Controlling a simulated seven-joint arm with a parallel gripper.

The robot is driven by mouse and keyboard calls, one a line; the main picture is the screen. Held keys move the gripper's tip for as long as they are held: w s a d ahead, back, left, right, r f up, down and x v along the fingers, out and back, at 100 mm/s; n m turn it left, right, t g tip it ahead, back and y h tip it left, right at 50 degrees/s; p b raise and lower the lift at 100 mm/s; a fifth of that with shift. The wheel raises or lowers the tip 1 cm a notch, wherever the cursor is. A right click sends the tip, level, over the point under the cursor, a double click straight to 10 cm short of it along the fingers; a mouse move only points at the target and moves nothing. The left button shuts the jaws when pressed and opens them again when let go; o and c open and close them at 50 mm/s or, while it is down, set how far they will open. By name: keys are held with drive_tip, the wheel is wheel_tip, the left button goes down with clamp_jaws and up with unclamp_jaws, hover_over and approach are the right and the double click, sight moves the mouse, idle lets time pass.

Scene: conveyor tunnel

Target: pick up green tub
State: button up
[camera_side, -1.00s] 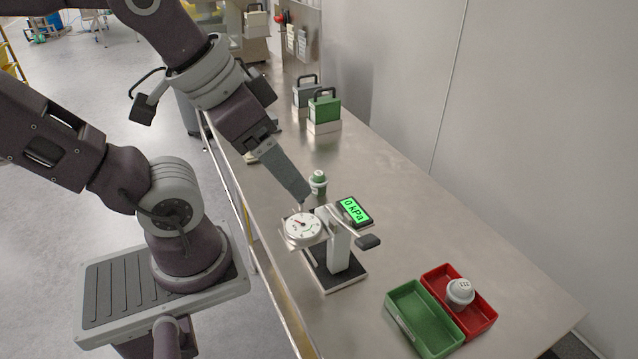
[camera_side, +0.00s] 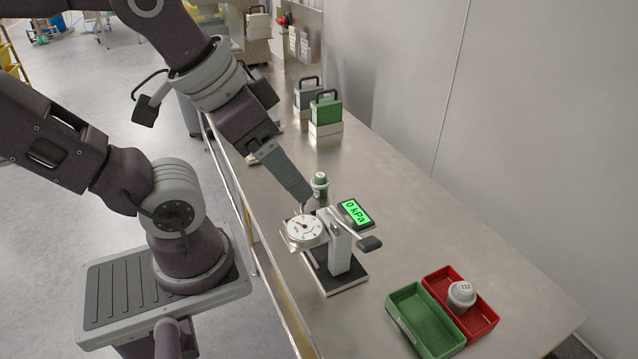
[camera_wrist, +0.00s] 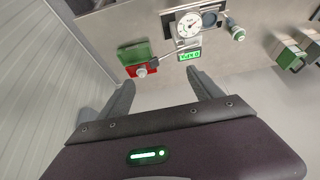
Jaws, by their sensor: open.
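The green tub (camera_side: 319,185) is a small upright pot, green and white, standing on the steel bench just behind the gauge stand. It also shows at the upper right of the wrist view (camera_wrist: 238,34). My gripper (camera_side: 306,198) appears just left of the tub in the side view, over the back of the gauge stand; its height above the bench is hard to judge. In the wrist view my gripper's two fingers (camera_wrist: 160,78) are spread with nothing between them, and the tub lies well off to their right.
The gauge stand (camera_side: 340,258) has a round dial (camera_side: 304,228), a lever and a green "0 kPa" display (camera_side: 355,213). An empty green tray (camera_side: 424,322) and a red tray (camera_side: 483,322) holding a white tub (camera_side: 461,295) stand at front right. Handled boxes (camera_side: 326,111) stand behind.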

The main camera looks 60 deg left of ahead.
drive_tip(key=shift+c, duration=0.4)
drive_tip(key=shift+c, duration=1.2)
